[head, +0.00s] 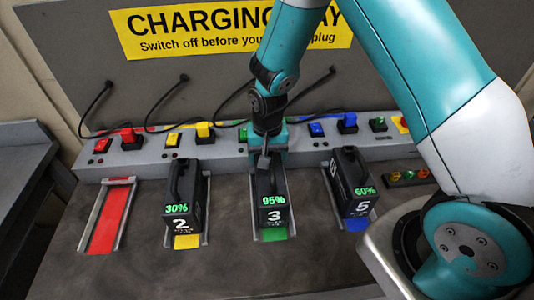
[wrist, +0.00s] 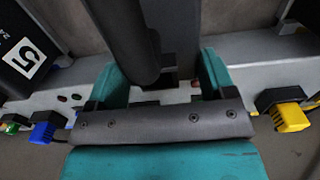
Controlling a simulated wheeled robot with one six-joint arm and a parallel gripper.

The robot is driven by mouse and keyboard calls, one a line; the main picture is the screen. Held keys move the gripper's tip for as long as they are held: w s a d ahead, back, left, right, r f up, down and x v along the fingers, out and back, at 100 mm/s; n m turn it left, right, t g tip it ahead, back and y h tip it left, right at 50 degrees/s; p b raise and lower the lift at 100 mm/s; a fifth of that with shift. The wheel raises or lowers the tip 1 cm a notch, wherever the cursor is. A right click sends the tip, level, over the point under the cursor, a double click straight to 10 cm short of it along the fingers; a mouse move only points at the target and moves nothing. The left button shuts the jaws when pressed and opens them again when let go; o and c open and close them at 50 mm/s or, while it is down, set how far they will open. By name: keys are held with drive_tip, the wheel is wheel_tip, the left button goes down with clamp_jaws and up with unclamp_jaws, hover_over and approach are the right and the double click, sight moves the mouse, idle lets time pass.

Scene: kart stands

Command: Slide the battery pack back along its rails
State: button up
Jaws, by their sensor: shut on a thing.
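Battery pack 3 (head: 272,205), black with a green 95% display, stands upright on a green-marked rail bay (head: 273,235) in the middle of the bench. A short green strip shows in front of it. My gripper (head: 266,158) comes down from above behind the display face and is shut on the pack's handle. In the wrist view, the dark handle of pack 3 (wrist: 125,40) stands between my two teal fingers (wrist: 163,80). The pack's rear end and its contact with the charging strip are hidden by my gripper.
Pack 2 (head: 180,205), at 30%, stands left on a yellow bay. Pack 5 (head: 352,190), at 60%, stands right on a blue bay. The red bay (head: 108,220) is empty. A grey strip (head: 140,162) with coloured plugs and switches runs behind; black cables hang above it.

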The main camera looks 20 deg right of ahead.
drive_tip(key=shift+c, duration=1.2)
drive_tip(key=shift+s+a, duration=0.25)
drive_tip(key=shift+s, duration=0.45)
drive_tip(key=shift+s+a, duration=0.2)
drive_tip(key=shift+s, duration=0.55)
drive_tip(key=shift+s+a, duration=0.25)
drive_tip(key=shift+s, duration=0.45)
drive_tip(key=o, duration=1.8)
drive_tip(key=shift+o, duration=0.2)
